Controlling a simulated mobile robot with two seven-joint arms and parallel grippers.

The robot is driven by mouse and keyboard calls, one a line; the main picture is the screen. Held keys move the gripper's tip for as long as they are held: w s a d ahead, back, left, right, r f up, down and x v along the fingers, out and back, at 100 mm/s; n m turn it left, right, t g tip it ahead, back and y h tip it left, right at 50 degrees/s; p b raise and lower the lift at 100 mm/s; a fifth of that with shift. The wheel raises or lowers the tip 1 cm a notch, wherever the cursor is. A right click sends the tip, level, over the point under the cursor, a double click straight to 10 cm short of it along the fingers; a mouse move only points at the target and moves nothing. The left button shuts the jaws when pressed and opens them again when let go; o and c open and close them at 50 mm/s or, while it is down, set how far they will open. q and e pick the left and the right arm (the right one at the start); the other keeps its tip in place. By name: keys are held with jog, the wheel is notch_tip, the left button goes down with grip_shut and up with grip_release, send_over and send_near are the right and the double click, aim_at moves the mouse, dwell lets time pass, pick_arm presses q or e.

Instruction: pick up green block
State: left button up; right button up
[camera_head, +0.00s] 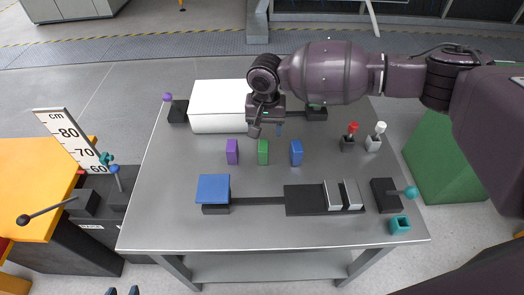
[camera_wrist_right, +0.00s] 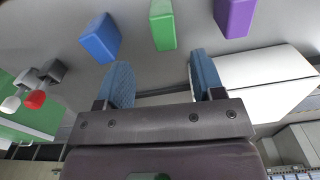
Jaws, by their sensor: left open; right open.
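The green block (camera_head: 263,152) stands upright on the grey table, between a purple block (camera_head: 232,152) and a blue block (camera_head: 296,153). My right gripper (camera_head: 268,132) is above the table, just behind the row of blocks, and holds nothing. In the right wrist view its two blue fingers (camera_wrist_right: 160,70) are spread apart. There the green block (camera_wrist_right: 162,24) lies ahead of the gap between them, apart from both fingers. Only the blue fingertips of my left gripper (camera_head: 122,291) show at the bottom edge, apart and empty.
A white box (camera_head: 207,105) stands behind the blocks. Red and white levers (camera_head: 350,135) stand to the right. A blue plate (camera_head: 213,188), a dark slider track (camera_head: 303,200) and a teal cup (camera_head: 400,225) are in front. The table between blocks and track is clear.

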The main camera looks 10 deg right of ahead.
aim_at(264, 145)
jog(key=shift+f, duration=0.4)
notch_tip(264, 145, down, 5)
jog(key=shift+a+r+b, duration=0.1)
jog(key=shift+r+b, duration=0.1)
jog(key=shift+b, duration=0.4)
jog(key=shift+f, duration=0.35)
notch_tip(264, 145, down, 5)
jog(key=shift+w+a+r+b, duration=0.1)
jog(key=shift+b, duration=0.8)
jog(key=shift+r, duration=0.1)
jog(key=shift+c, duration=0.3)
jog(key=c, duration=1)
